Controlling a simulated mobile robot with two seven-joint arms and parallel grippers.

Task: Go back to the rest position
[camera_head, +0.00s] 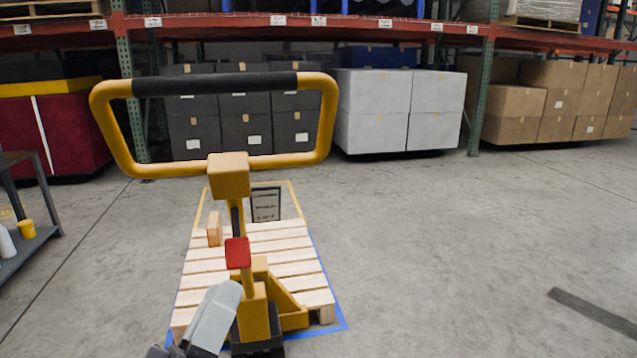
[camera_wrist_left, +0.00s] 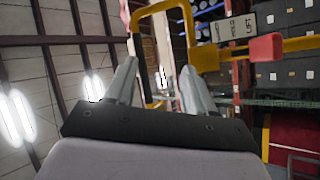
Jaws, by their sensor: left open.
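A yellow pallet jack with a looped handle (camera_head: 322,120) and a dark grip bar stands in the middle of the head view. Its red part (camera_head: 238,252) sits low on the shaft. My left gripper (camera_head: 232,290) shows at the bottom of the head view, in front of the jack's base. In the left wrist view the left gripper (camera_wrist_left: 160,68) has its two fingers apart with nothing between them. The yellow handle (camera_wrist_left: 207,60) and the red part (camera_wrist_left: 265,47) appear beyond the fingers. My right gripper is not in view.
A wooden pallet (camera_head: 290,253) lies under the jack inside a blue floor outline. Racks (camera_head: 380,30) hold grey, white (camera_head: 372,92) and brown boxes (camera_head: 510,100) behind. A shelf cart (camera_head: 30,245) stands at left. The floor at right is clear apart from a dark strip (camera_head: 595,312).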

